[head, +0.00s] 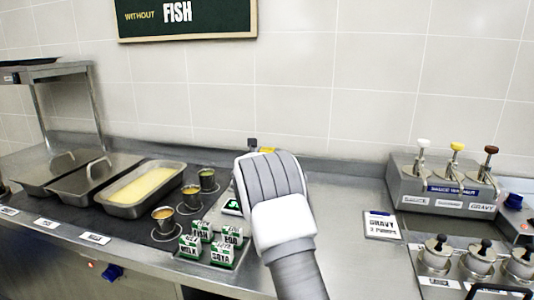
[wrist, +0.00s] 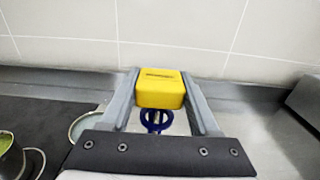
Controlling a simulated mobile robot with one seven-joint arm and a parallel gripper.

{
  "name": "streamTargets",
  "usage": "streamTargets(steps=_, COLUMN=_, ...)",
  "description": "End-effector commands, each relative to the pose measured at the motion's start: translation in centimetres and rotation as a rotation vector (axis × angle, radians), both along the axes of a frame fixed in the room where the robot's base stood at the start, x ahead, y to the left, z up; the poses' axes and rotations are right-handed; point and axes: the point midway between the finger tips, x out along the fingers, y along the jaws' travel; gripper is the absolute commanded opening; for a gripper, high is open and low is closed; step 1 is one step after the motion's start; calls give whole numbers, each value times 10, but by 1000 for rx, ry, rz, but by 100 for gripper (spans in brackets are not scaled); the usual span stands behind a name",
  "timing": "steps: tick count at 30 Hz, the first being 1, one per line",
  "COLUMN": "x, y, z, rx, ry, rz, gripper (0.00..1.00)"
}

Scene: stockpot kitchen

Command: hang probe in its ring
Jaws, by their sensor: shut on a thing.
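The probe shows in the wrist view as a yellow block-shaped body (wrist: 160,90). My gripper (wrist: 158,78) is shut on it, with one grey finger on each side. A blue ring (wrist: 157,120) shows just below the yellow body, between the fingers. I cannot tell whether the probe's stem passes through the ring or stands apart from it. In the head view my arm hides most of the gripper and the ring. Only a small yellow bit of the probe (head: 269,150) shows past my wrist, near the back of the counter.
Left of my arm are label blocks (head: 210,240), several small cups (head: 164,220) and a pan with yellow contents (head: 142,190). A small device with a green display (head: 232,207) sits beside my wrist. A sauce pump unit (head: 442,187) stands right.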

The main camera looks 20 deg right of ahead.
Motion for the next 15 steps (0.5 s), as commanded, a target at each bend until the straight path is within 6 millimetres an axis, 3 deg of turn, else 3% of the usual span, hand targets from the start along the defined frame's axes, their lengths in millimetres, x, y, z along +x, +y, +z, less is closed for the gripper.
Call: streamTargets(steps=15, x=0, y=0, z=-18, rx=-1, ry=-1, rz=0, gripper=5)
